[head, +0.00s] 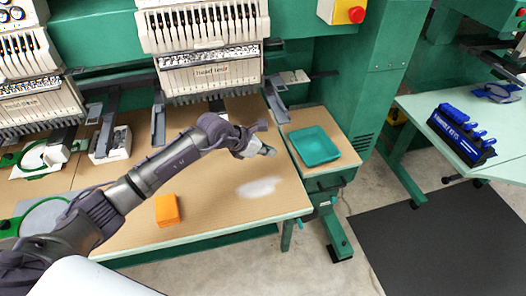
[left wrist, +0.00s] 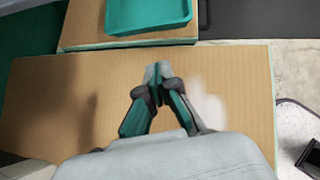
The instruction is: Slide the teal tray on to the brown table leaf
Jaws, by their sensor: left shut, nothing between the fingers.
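The teal tray (head: 318,143) is a shallow, empty rectangular tray. It lies flat on a small brown-topped stand (head: 341,172) to the right of the large brown table surface (head: 225,200). A narrow gap separates the two brown surfaces. My left gripper (head: 268,151) is shut and empty over the large brown surface near its right edge, left of the tray and apart from it. In the left wrist view the shut fingertips (left wrist: 158,70) point toward the tray (left wrist: 150,29), whose far part is cut off by the frame. My right gripper is not in view.
An orange block (head: 167,210) sits on the large brown surface. Green embroidery machines with white heads (head: 208,75) stand behind it. A pale table with a blue rack of tools (head: 461,134) is at the right. A dark mat (head: 440,235) covers the floor there.

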